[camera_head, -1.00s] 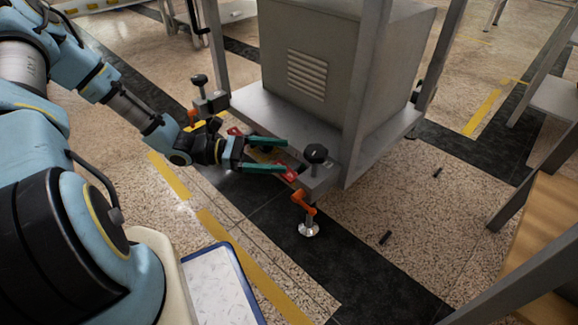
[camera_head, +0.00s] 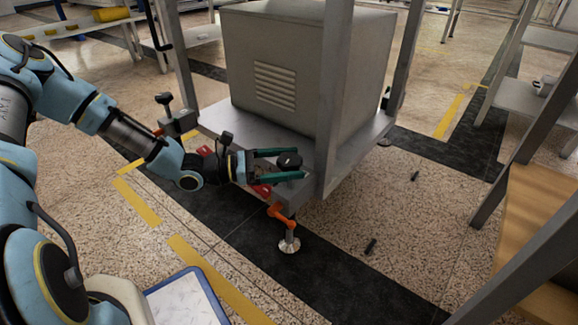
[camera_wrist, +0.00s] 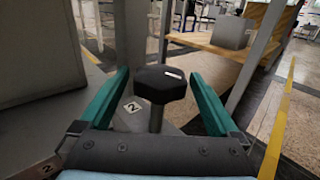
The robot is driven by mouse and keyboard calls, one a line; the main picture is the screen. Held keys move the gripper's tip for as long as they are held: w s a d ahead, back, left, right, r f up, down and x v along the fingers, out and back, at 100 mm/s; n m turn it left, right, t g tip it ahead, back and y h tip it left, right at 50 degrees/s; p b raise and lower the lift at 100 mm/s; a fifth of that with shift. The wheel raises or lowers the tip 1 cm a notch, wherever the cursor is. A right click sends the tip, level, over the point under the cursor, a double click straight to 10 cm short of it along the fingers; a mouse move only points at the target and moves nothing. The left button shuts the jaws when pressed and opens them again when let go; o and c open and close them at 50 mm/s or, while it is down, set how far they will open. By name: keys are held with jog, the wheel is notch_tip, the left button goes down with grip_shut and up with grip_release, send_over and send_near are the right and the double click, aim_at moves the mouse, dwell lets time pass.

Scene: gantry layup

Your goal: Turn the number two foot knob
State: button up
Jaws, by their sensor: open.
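The number two foot knob (camera_wrist: 160,84) is a black, many-sided knob on a short stem. In the wrist view it stands between my gripper's two green fingers, with a gap on each side. In the head view the knob (camera_head: 289,160) sits at the near corner of the grey frame, above an orange lever (camera_head: 281,213) and a round metal foot (camera_head: 289,244). My gripper (camera_head: 285,165) is open, level, with its fingers on either side of the knob.
A grey cabinet (camera_head: 275,83) with a vent stands on the frame's shelf. A frame post (camera_head: 334,100) rises close to the right of the knob. Another black knob (camera_head: 163,98) is at the frame's left corner. Two small dark pieces (camera_head: 370,246) lie on the floor.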

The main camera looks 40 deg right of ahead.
jog(key=shift+d, duration=0.1)
jog(key=c, duration=1.4)
jog(key=shift+o, duration=0.2)
jog(key=shift+r+m+g+p, duration=0.15)
jog(key=shift+m+g+p, duration=0.15)
jog(key=shift+p, duration=0.05)
jog(key=shift+m+g+y+p, duration=0.8)
jog(key=shift+g+y, duration=0.1)
jog(key=shift+g, duration=0.3)
jog(key=shift+m+g+y+p, duration=0.6)
jog(key=shift+m+g+y, duration=1.2)
jog(key=shift+y, duration=0.3)
jog(key=o, duration=1.4)
jog(key=shift+c, duration=0.2)
